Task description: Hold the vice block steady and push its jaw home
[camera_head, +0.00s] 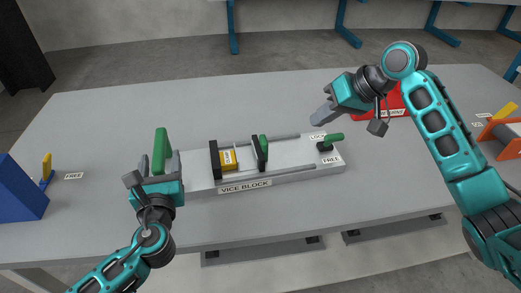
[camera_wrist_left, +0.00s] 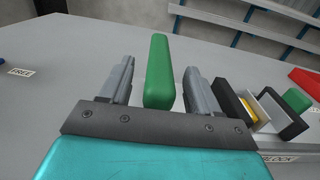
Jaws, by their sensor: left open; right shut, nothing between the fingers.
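The vice block (camera_head: 300,176) is a long pale base on the table. A black fixed jaw (camera_head: 215,161) stands at its left, with a yellow piece (camera_head: 229,158) beside it. A black sliding jaw with a green pad (camera_head: 262,150) stands further right, with a gap between it and the yellow piece. An upright green handle (camera_head: 160,152) is at the block's left end. My left gripper (camera_wrist_left: 155,80) is open, its fingers on either side of the green handle, with gaps showing. My right gripper (camera_head: 321,116) is shut and empty, above and behind the block's right end.
A green lever (camera_head: 332,140) sits at the block's right end between LOCK and FREE labels. A blue block (camera_head: 20,188) with a yellow lever stands at far left. A red plate (camera_head: 390,105) lies behind my right arm; an orange fixture (camera_head: 505,135) is at far right. The back table is clear.

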